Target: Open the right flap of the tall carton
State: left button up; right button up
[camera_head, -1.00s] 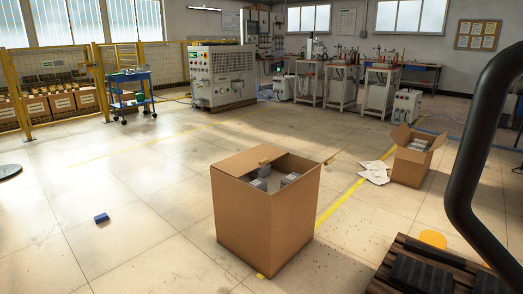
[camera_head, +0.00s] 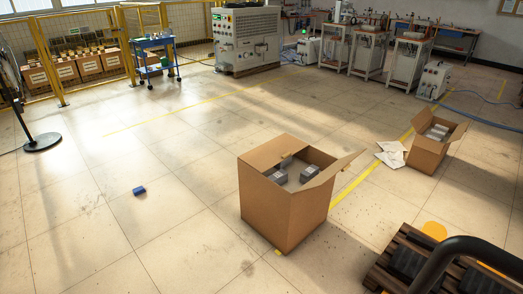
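The tall brown carton (camera_head: 270,207) stands upright on the floor near the middle of the view. Its top is partly open, and several grey boxes (camera_head: 291,175) show inside. Its right flap (camera_head: 336,169) slants up and outward from the right edge. The left flap (camera_head: 268,152) lies nearly flat along the back left of the opening. Neither of my grippers is in view, so their state does not show.
A smaller open carton (camera_head: 428,152) and white papers (camera_head: 391,154) lie to the right. A dark pallet (camera_head: 402,261) and a black curved tube (camera_head: 462,250) fill the lower right. A blue block (camera_head: 139,190) lies on clear floor at left.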

aim_at(263, 158)
jog(key=i, duration=1.45)
jog(key=i+u, duration=0.15)
jog(key=i, duration=0.45)
jog(key=i+l+u, duration=0.15)
jog(key=i, duration=0.4)
